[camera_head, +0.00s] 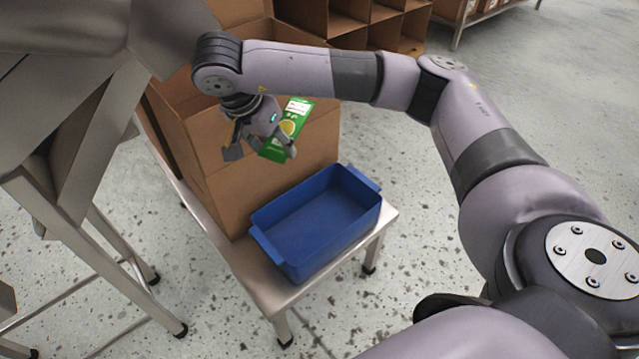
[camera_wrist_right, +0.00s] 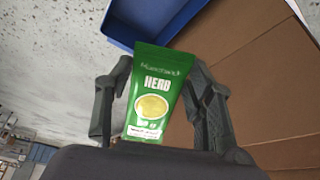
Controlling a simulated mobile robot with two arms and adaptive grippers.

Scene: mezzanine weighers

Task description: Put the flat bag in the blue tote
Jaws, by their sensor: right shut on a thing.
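The flat bag (camera_head: 288,130) is green with a white label and a pale yellow round picture. My right gripper (camera_head: 268,146) is shut on it and holds it in front of the cardboard box, above and behind the blue tote. In the right wrist view the bag (camera_wrist_right: 156,95) stands between the two fingers of the gripper (camera_wrist_right: 160,100), its printed face toward the camera. The blue tote (camera_head: 262,240) is empty and sits on the metal table; its corner also shows in the right wrist view (camera_wrist_right: 122,30). My left gripper is not in view.
A tall open cardboard box (camera_head: 225,195) stands on the metal table (camera_head: 255,290) right behind the tote. A steel frame (camera_head: 60,215) rises at the left. Cardboard bins (camera_head: 380,28) stand at the back. Speckled floor lies clear to the right.

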